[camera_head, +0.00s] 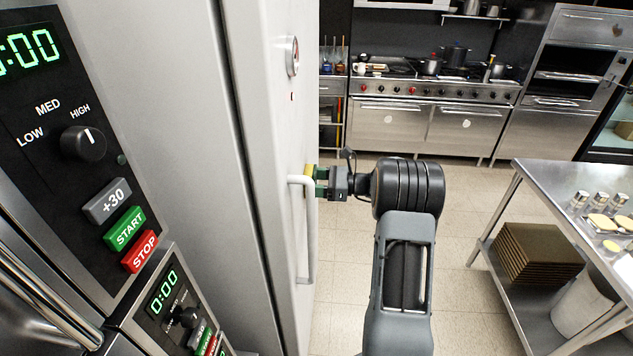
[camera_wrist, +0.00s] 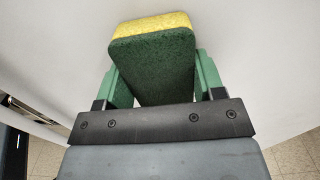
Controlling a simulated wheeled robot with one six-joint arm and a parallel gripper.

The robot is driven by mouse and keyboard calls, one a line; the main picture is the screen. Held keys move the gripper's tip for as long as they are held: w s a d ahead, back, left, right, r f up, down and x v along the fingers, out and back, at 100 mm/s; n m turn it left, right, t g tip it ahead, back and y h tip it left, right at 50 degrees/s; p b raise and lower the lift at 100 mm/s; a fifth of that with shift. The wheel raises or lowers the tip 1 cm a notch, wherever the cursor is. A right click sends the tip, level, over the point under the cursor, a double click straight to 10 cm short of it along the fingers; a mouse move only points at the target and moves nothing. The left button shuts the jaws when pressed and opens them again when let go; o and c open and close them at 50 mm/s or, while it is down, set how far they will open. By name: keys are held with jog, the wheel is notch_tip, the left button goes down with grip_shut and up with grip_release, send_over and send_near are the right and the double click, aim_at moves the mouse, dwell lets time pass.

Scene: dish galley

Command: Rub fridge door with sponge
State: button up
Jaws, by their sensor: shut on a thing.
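The fridge door (camera_head: 285,130) is a tall, pale upright panel left of centre in the head view, with a white vertical bar handle (camera_head: 308,240). In the wrist view the pale surface (camera_wrist: 255,50) fills the background. My gripper (camera_head: 316,182) is beside the top of the handle, close to the door. It is shut on a sponge, yellow on one side and dark green on the other, seen between the green fingers in the wrist view (camera_wrist: 155,60). In the head view only a small yellow edge of the sponge shows. The sponge's yellow side faces the door; I cannot tell if it touches.
Control panels (camera_head: 85,150) with green displays stand at the near left. A steel table (camera_head: 570,185) with shakers and food stands at the right, with brown trays (camera_head: 535,250) below. A range (camera_head: 430,110) stands along the back wall. The tiled floor between is clear.

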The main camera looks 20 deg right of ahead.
aim_at(303, 189)
jog(key=shift+s+a, duration=0.45)
jog(key=shift+s, duration=0.3)
jog(key=shift+s+a, duration=0.45)
jog(key=shift+s, duration=0.25)
jog(key=shift+w+d+r+p, duration=0.25)
jog(key=shift+w+d+p, duration=0.15)
jog(key=shift+w, duration=0.15)
jog(key=shift+w+d+r+p, duration=0.25)
jog(key=shift+w+d+p, duration=0.1)
jog(key=shift+w, duration=0.25)
jog(key=shift+w+d+r+p, duration=0.3)
jog(key=shift+w+d, duration=0.1)
jog(key=shift+w, duration=0.15)
jog(key=shift+d, duration=0.1)
jog(key=shift+v, duration=2.9)
jog(key=shift+s+d, duration=0.1)
jog(key=shift+d, duration=0.05)
jog(key=shift+p+v, duration=0.35)
jog(key=shift+v, duration=1)
jog(key=shift+f, duration=0.1)
